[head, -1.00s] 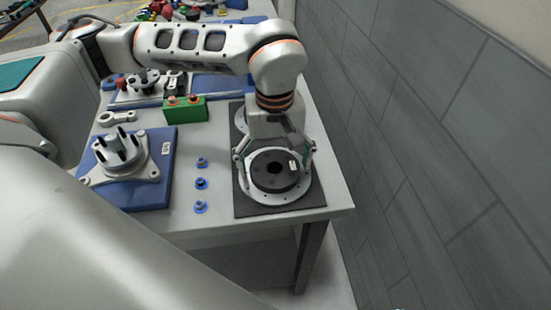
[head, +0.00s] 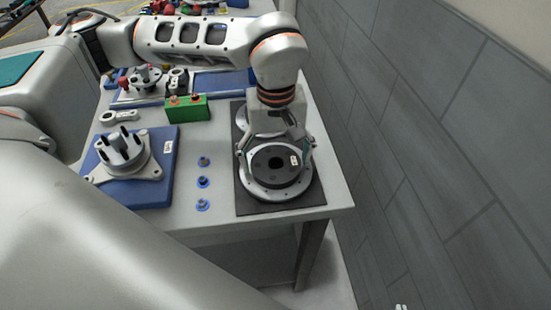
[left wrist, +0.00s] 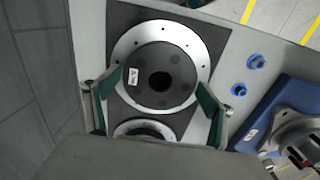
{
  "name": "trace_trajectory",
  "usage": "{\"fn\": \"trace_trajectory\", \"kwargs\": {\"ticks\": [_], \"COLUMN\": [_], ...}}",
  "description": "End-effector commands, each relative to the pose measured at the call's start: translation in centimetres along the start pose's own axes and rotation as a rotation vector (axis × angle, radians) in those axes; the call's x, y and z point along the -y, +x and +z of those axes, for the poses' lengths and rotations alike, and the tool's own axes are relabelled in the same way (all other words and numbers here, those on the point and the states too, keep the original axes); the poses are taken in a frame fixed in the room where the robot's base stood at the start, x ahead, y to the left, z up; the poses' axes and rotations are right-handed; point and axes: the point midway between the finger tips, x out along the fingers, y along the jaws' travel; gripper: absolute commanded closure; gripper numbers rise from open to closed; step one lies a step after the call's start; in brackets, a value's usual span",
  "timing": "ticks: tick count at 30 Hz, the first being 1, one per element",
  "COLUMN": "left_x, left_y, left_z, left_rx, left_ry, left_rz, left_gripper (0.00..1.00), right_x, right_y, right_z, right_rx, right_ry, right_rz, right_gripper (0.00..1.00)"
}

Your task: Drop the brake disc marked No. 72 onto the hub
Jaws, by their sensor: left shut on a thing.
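A brake disc (head: 275,195) with a pale drilled rim, a dark raised centre and a small white tag lies on a dark mat. The tag is too small to read. It also shows in the left wrist view (left wrist: 158,50). My left gripper (head: 275,152) is above it, shut on the disc, with its green-padded fingers (left wrist: 161,88) on opposite sides of the dark centre. I cannot tell any gap under the disc. The hub (head: 122,152), grey with upright studs, stands on a blue plate to the left. My right gripper is not in view.
A second disc (left wrist: 143,130) lies behind, partly hidden by my gripper. Several blue-collared small parts (head: 203,183) stand between mat (head: 300,203) and blue plate (head: 168,165). A green box (head: 188,108) with red buttons is farther back. A grey wall (head: 420,150) runs along the right.

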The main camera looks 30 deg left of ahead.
Motion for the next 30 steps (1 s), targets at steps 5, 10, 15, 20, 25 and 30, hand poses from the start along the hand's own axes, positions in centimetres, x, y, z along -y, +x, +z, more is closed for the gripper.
{"fn": "trace_trajectory", "kwargs": {"ticks": [5,10,15,20,25,30], "left_x": [-0.1,-0.1,-0.1,-0.1,-0.1,-0.1], "left_y": [-0.8,-1.0,-1.6,-2.7,-3.8,-4.0], "left_z": [0.0,0.0,0.0,-0.1,0.0,0.0], "left_rx": [-0.001,0.000,-0.001,-0.002,-0.002,0.000], "left_ry": [0.000,0.000,0.000,-0.001,-0.001,-0.001], "left_rz": [0.003,0.002,0.002,0.002,0.002,0.001], "left_gripper": [0.68,0.68,0.68,0.68,0.68,0.68], "right_x": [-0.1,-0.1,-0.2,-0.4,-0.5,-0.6], "right_y": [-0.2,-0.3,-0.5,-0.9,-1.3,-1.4], "right_z": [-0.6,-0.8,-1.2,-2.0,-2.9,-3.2], "right_rx": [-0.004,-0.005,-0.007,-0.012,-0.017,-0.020], "right_ry": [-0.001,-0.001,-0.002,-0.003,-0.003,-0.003], "right_rz": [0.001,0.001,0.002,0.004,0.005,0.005], "right_gripper": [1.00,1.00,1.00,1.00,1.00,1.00]}}
